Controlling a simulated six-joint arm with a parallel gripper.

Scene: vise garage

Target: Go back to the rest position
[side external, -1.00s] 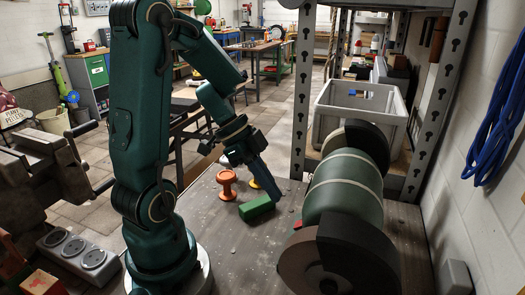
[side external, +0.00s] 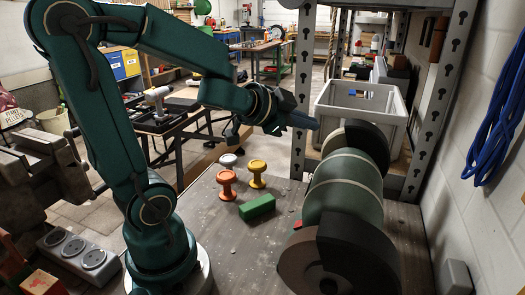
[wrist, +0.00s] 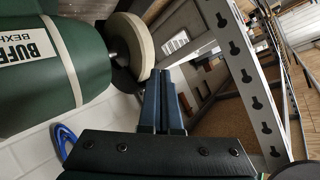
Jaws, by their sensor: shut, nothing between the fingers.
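My gripper (side external: 303,120) is raised above the bench in the side view, pointing right toward the grinder. Its blue fingers are shut together with nothing between them, as the wrist view also shows (wrist: 162,78). Below it on the bench (side external: 235,247) stand an orange spool-shaped piece (side external: 227,183), a yellow one (side external: 257,174) and a white one (side external: 229,161). A green block (side external: 257,207) lies in front of them. My gripper is apart from all of these.
The green bench grinder (side external: 343,195) stands at the bench's right, close to my gripper's tip in the picture. A perforated metal shelf post (side external: 304,85) and a grey crate (side external: 361,102) are behind. A power strip (side external: 78,252) lies at left. The bench's front middle is clear.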

